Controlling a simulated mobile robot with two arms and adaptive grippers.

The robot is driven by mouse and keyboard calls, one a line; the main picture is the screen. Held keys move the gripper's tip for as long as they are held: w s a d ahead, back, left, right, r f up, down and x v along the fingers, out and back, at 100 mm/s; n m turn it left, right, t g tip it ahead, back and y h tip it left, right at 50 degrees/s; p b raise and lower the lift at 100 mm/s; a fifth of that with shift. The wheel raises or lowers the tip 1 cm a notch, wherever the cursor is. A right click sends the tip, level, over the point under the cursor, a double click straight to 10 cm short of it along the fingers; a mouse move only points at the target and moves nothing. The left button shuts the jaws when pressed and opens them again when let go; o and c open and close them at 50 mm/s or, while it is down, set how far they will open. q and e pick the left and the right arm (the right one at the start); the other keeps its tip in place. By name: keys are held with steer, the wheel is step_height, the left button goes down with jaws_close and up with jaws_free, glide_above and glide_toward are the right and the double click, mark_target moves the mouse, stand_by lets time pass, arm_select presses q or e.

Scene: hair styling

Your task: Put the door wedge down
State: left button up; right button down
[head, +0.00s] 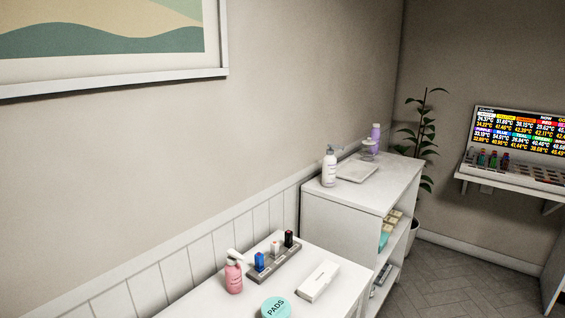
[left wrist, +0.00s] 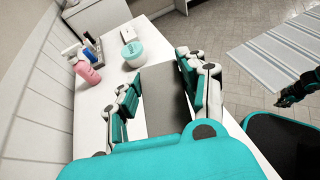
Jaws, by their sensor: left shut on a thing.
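The door wedge (left wrist: 166,98) is a dark grey block in the left wrist view. My left gripper (left wrist: 160,97) is shut on it, with teal finger pads on both sides. The wedge is above the white table (left wrist: 98,108); I cannot tell whether it touches the top. Part of the wedge is hidden behind the teal gripper body. A dark part with teal bits at the right edge looks like my right gripper (left wrist: 296,90); its jaws cannot be made out. Neither gripper shows in the head view, where the same table (head: 213,297) is at the bottom.
On the table stand a pink pump bottle (head: 233,274), a grey rack (head: 273,264) with small bottles, a white box (head: 318,281) and a teal pads tub (head: 276,307). A white shelf (head: 337,232) stands beyond. The near part of the table looks clear around the gripper.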

stand_by(0.4)
stand_by(0.5)
arm_select(q)
steer(key=d+f+n+y, duration=0.1)
steer(key=f, duration=0.2)
steer(key=s+d+f+n+t+b, duration=0.1)
steer(key=f, duration=0.3)
steer(key=s+d+f+n+t+y+b, duration=0.1)
steer(key=f, duration=0.3)
steer(key=shift+d+f+y, duration=0.2)
steer(key=shift+d+y, duration=0.05)
steer(key=shift+y, duration=0.05)
steer(key=shift+w+f+t, duration=0.1)
steer(key=shift+w+t, duration=0.05)
steer(key=shift+t, duration=0.15)
steer(key=w+a, duration=0.1)
steer(key=w, duration=0.3)
steer(key=w+a+f, duration=0.1)
steer(key=w+a, duration=0.1)
steer(key=w, duration=0.3)
steer(key=w+a+b, duration=0.1)
steer(key=w+a, duration=0.1)
steer(key=w, duration=0.3)
steer(key=shift+w+a+f, duration=0.2)
steer(key=shift+w+f, duration=0.05)
steer(key=shift+f, duration=0.05)
steer(key=shift+f+b, duration=0.45)
steer(key=shift+f, duration=1.3)
